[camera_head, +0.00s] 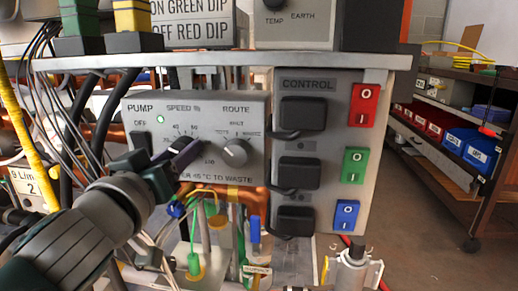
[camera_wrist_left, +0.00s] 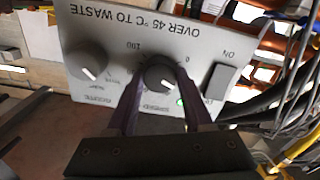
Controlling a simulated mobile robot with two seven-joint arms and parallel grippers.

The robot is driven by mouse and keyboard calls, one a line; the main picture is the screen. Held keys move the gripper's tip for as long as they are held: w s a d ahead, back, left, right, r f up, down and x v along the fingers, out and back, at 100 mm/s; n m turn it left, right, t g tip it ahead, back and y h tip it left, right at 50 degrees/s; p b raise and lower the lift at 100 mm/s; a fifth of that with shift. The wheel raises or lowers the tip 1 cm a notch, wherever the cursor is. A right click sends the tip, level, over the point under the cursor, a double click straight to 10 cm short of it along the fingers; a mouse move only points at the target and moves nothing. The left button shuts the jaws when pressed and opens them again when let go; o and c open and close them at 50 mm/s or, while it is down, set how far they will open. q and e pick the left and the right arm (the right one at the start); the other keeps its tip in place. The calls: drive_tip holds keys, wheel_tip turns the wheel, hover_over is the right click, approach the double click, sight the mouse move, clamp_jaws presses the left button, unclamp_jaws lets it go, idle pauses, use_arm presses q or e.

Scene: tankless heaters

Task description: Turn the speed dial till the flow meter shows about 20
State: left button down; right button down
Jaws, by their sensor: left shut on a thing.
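The grey pump panel (camera_head: 250,112) hangs under a shelf edge, with speed and route dials and a lit green lamp (camera_head: 160,119). My left gripper (camera_head: 186,150) is at the speed dial and covers it in the head view. In the left wrist view the speed dial (camera_wrist_left: 160,74) shows upside down between the two purple fingers, which are shut on its sides. The numbers around it are partly hidden, so I cannot read its setting. I cannot make out a flow meter in either view. My right gripper is not in view.
The route dial (camera_head: 236,152) sits just right of the gripper, and a dark rocker switch (camera_head: 141,143) just left. A control panel with red (camera_head: 364,105), green (camera_head: 354,165) and blue (camera_head: 345,214) switches is further right. Cables and pipes crowd the left and below.

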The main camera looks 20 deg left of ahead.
use_arm(q)
drive_tip(key=shift+m, duration=0.4)
drive_tip(key=m, duration=0.2)
drive_tip(key=shift+r+m, duration=0.1)
drive_tip(key=shift+m, duration=0.3)
drive_tip(key=m, duration=0.9)
drive_tip(key=shift+d+m+p, duration=0.15)
drive_tip(key=shift+m+p, duration=0.15)
drive_tip(key=shift+p, duration=0.1)
drive_tip(key=shift+m, duration=0.3)
drive_tip(key=shift+c, duration=1.5)
unclamp_jaws()
